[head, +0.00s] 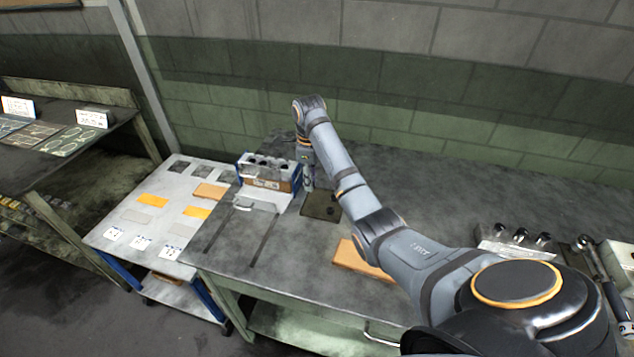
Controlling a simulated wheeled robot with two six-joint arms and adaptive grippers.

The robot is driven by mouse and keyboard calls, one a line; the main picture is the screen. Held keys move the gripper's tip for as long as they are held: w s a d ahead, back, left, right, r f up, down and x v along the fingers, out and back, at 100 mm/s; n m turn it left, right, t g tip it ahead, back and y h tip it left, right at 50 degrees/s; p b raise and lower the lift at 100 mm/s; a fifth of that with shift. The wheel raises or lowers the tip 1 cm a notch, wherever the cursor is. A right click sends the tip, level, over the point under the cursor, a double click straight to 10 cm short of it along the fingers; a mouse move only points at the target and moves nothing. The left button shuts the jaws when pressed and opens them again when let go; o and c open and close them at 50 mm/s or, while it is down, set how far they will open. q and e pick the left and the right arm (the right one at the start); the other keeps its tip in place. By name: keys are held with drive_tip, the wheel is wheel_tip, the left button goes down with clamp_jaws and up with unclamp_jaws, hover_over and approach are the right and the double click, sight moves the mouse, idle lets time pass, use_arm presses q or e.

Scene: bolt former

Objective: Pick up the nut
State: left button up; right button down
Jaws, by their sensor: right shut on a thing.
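My right arm reaches in from the lower right across the workbench, and its gripper (308,186) points down at the left edge of a small dark plate (320,207). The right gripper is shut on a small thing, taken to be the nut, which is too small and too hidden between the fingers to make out. A small dark piece shows on the plate, too small to name. My left gripper is not in view.
A blue-sided holder (265,183) with several dark round tops stands just left of the gripper. A wooden block (360,260) lies in front. A metal block with dark pieces (516,241) stands at the right. A low table (128,218) with cards adjoins at the left.

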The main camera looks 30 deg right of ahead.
use_arm(q)
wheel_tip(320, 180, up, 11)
drive_tip(key=p, duration=0.9)
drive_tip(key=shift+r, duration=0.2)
use_arm(e)
drive_tip(key=s+a+r, duration=0.3)
drive_tip(key=a+r, duration=0.3)
drive_tip(key=a, duration=0.3)
drive_tip(key=shift+s+a, duration=0.4)
